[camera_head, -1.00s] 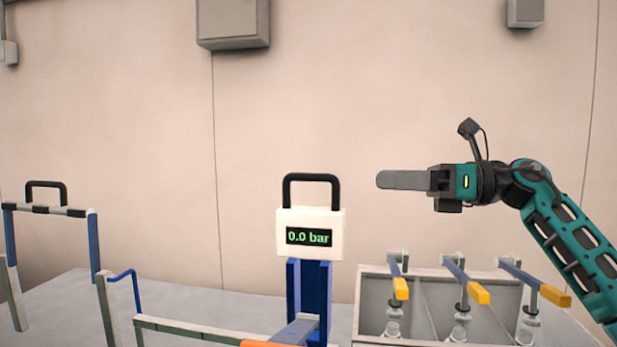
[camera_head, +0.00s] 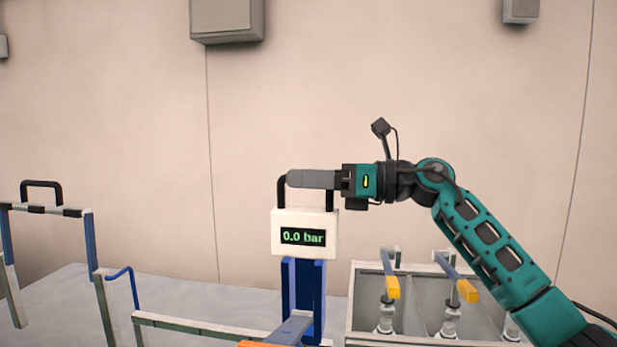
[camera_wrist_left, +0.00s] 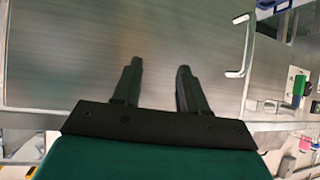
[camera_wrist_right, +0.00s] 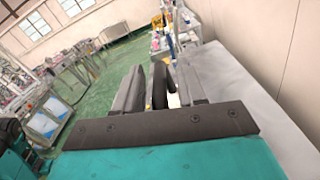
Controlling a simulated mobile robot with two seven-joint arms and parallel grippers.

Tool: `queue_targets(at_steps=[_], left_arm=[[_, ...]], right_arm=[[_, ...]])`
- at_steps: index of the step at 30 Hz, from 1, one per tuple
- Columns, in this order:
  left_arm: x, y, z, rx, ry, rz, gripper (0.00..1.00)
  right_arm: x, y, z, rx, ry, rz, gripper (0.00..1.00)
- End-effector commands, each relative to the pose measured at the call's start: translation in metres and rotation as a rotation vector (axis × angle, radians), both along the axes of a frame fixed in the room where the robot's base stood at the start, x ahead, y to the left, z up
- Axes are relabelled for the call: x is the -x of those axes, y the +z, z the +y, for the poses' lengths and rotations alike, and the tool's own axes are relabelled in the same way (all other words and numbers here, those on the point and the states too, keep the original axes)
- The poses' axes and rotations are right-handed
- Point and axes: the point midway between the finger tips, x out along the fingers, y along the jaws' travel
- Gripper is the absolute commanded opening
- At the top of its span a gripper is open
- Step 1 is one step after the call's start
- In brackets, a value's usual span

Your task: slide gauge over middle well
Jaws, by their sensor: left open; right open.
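The gauge (camera_head: 304,237) is a white box with a black handle and a display reading 0.0 bar. It sits on a blue stand (camera_head: 288,290) in the middle of the head view. My right gripper (camera_head: 292,179) is level with the top of the handle and overlaps it in the head view. In the right wrist view the dark handle (camera_wrist_right: 160,86) shows between the open fingers. The wells (camera_head: 388,312) are in a grey box at the lower right, partly hidden by my right arm. My left gripper (camera_wrist_left: 157,82) is open and empty, over a grey metal surface.
Levers with yellow ends (camera_head: 392,288) stand over the grey box. A frame with a black handle (camera_head: 42,190) stands at the far left. A grey rail (camera_head: 200,330) and an orange-ended bar (camera_head: 290,332) lie in front of the stand. The wall behind is bare at gripper height.

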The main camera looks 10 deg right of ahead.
Motion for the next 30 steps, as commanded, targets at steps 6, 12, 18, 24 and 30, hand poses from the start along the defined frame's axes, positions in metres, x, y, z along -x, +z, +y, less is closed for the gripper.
queue_targets(at_steps=[6, 12, 18, 24, 30], left_arm=[[-0.0039, 0.0021, -0.0001, 0.0, 0.0, -0.008, 0.43], [-0.0042, 0.0022, 0.0, 0.0, -0.001, -0.009, 0.43], [-0.0038, 0.002, 0.0001, 0.0, 0.0, -0.008, 0.43], [-0.0014, 0.0006, 0.0001, -0.001, 0.0, -0.003, 0.43], [0.0002, -0.0003, 0.0003, 0.0, 0.0, 0.0, 0.43]], right_arm=[[0.0, -0.0001, -0.0003, 0.0, 0.0, 0.0, 0.32], [0.0001, -0.0002, -0.0004, 0.0, 0.0, 0.0, 0.13], [0.0005, -0.0003, -0.0001, 0.001, 0.001, 0.0, 0.0], [0.0007, -0.0006, 0.0001, 0.001, 0.002, 0.001, 0.0], [0.001, -0.0008, 0.0003, 0.002, 0.004, 0.001, 0.0]])
